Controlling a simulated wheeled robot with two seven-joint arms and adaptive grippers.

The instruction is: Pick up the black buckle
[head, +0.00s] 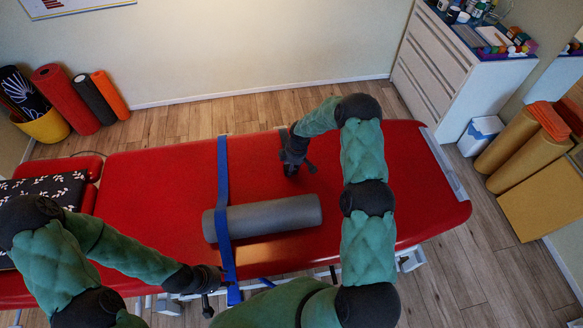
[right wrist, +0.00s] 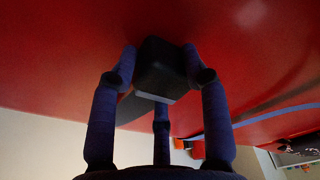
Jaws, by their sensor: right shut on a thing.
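The black buckle (right wrist: 160,68) is a dark block between the fingers of my right gripper (right wrist: 160,75) in the right wrist view. The fingers are shut on it, close over the red surface. In the head view my right gripper (head: 294,163) is over the far half of the red couch, right of the blue strap (head: 223,180); the buckle is hard to make out there. My left gripper (head: 217,288) is at the couch's near edge, just left of the strap's hanging end. Its fingers look spread, with nothing seen between them.
A grey roll (head: 275,216) lies across the red couch (head: 160,185), with the blue strap over its left end. A patterned black cushion (head: 60,190) lies at the left. A white cabinet (head: 445,70) stands beyond at right. The couch's right part is clear.

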